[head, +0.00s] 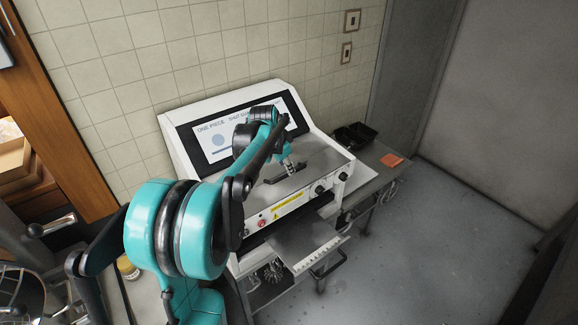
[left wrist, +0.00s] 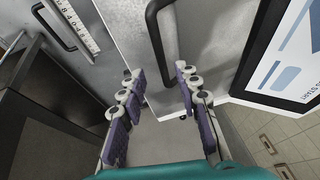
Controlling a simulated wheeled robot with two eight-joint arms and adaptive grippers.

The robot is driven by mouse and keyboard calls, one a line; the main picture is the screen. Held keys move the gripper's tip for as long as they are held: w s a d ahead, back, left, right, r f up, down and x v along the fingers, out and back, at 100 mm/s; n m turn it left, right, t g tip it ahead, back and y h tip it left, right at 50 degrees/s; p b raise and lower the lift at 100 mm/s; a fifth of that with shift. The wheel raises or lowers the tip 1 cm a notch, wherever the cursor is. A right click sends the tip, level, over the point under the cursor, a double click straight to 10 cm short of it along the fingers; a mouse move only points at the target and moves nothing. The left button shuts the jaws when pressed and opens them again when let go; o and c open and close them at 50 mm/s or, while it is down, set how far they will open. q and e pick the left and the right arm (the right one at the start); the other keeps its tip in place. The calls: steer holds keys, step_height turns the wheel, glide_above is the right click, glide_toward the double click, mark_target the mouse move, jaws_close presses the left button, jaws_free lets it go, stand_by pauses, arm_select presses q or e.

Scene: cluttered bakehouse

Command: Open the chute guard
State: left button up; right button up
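The chute guard looks to be the flat grey metal lid (head: 318,163) on top of the white machine, lying flat, with a black bar handle (head: 283,178). In the left wrist view the same handle (left wrist: 153,22) stands on the grey plate (left wrist: 213,40), just ahead of the fingertips and roughly in line with the gap between them. My left gripper (head: 286,165) is over the lid beside the handle; in the left wrist view it (left wrist: 157,75) is open with nothing between its purple pads. I cannot tell whether it touches the handle. My right gripper is not in view.
A screen (head: 235,130) rises behind the lid. Knobs (head: 320,189) and a red button (head: 262,222) line the front panel. Below, a grey tray (head: 300,240) with a scale and black handle (head: 328,266) sticks out. Black bins (head: 355,136) stand right; floor there is clear.

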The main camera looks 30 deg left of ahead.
arm_select(q)
steer(key=x, duration=0.5)
steer(key=shift+w+a+r, duration=0.1)
steer(key=shift+w, duration=0.15)
steer(key=shift+s, duration=0.15)
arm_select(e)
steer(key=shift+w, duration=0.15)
arm_select(q)
jaws_close()
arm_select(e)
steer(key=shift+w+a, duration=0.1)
